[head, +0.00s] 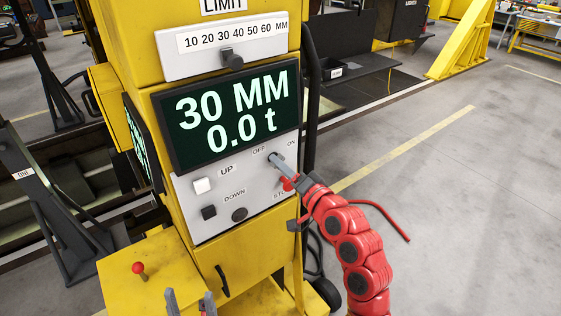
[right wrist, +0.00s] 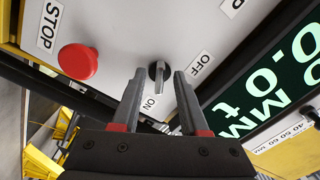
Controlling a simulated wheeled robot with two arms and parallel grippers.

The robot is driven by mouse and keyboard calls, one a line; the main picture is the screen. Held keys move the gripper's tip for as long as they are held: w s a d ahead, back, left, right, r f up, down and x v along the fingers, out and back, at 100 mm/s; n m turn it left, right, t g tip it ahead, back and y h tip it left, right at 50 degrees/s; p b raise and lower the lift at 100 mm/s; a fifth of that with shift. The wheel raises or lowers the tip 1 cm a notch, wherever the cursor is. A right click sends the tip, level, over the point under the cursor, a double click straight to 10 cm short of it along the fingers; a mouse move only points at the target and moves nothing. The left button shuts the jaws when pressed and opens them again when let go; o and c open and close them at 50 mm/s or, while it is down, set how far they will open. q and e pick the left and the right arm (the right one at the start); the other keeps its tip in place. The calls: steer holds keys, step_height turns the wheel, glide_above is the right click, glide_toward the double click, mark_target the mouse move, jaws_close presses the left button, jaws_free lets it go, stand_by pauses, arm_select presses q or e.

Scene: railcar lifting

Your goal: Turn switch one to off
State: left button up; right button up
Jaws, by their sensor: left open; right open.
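The off/on rotary switch is a dark knob (right wrist: 159,72) with a light grey handle, on the pale panel (head: 188,222) of the yellow cabinet. In the right wrist view its handle points toward the ON label (right wrist: 149,105); the OFF label (right wrist: 198,68) is to its right. My right gripper (right wrist: 159,74) is open, with a fingertip on each side of the knob and small gaps visible. In the head view the right gripper (head: 275,160) covers most of the switch. My left gripper (head: 189,299) is open and empty at the bottom, away from the panel.
The red STOP button (right wrist: 77,62) is close to the right gripper. The display (head: 232,114) reads 30 MM and 0.0 t. UP (head: 203,186) and DOWN (head: 239,214) buttons are lower on the panel. A red-knobbed lever (head: 138,268) stands near the left gripper.

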steer(key=shift+w+a, duration=0.15)
steer(key=shift+w, duration=0.05)
jaws_close()
stand_by(0.4)
steer(key=shift+w+f+n+b, duration=0.1)
steer(key=shift+n+b, duration=2.9)
steer(key=shift+b, duration=2.65)
steer(key=shift+f+n+b, duration=0.1)
steer(key=shift+n+b, duration=2.9)
steer(key=shift+b, duration=2.65)
steer(key=shift+r, duration=0.1)
